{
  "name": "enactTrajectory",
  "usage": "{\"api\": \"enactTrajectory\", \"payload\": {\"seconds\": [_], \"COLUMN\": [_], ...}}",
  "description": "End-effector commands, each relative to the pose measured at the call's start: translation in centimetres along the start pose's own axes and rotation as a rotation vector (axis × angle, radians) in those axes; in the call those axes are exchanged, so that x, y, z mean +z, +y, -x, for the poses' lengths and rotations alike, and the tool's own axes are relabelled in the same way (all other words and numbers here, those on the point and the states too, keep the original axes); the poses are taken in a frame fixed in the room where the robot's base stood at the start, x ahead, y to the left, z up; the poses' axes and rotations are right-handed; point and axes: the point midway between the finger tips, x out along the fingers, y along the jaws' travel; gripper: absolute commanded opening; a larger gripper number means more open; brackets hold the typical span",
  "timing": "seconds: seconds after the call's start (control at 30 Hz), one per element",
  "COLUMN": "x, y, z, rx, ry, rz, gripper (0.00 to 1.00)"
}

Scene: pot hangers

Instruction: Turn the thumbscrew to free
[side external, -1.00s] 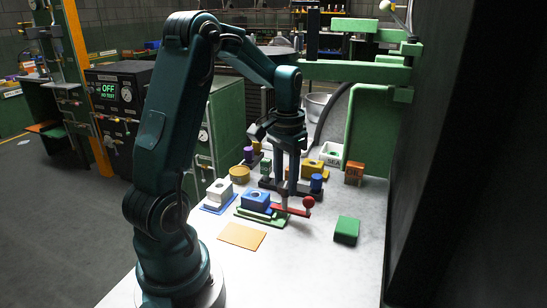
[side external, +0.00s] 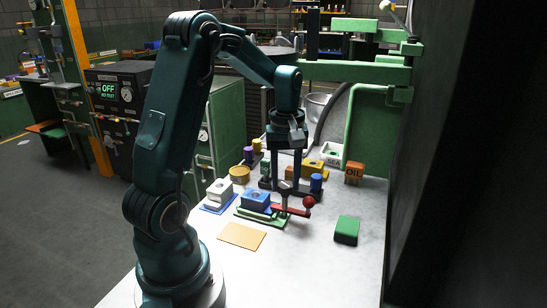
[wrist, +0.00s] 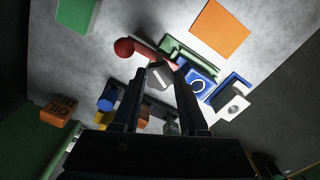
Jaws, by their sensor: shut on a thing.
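The thumbscrew, a grey angular head (wrist: 160,76), shows between my fingers in the wrist view. My gripper (side external: 285,186) points down and is shut on it; it also shows in the wrist view (wrist: 163,72). The screw stands beside a red lever (side external: 290,210) with a red ball end (side external: 309,201). The lever lies by a green clamp base (side external: 250,216) that carries a blue block (side external: 256,198) with a round hole. My fingers hide part of the screw and what is below it.
A white block (side external: 220,189) on a blue plate stands to the left. An orange plate (side external: 242,236) lies in front and a green block (side external: 346,230) to the right. Behind are a blue cylinder (side external: 316,183), an orange OIL block (side external: 354,173) and a yellow block. Bare table lies at the front right.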

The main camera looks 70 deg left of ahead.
Motion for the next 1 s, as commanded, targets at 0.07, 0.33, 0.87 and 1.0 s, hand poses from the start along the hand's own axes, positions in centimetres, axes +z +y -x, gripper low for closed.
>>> {"api": "enactTrajectory", "payload": {"seconds": [0.07,0.33,0.87,1.0], "x": [0.0,0.0,0.0,0.0], "y": [0.01,0.0,0.0,0.0], "z": [0.12,0.13,0.15,0.15], "rx": [0.001,0.002,0.002,0.002], "ry": [0.001,0.001,0.001,0.001], "rz": [0.072,0.293,0.494,0.503], "gripper": [0.0,0.0,0.0,0.0]}}
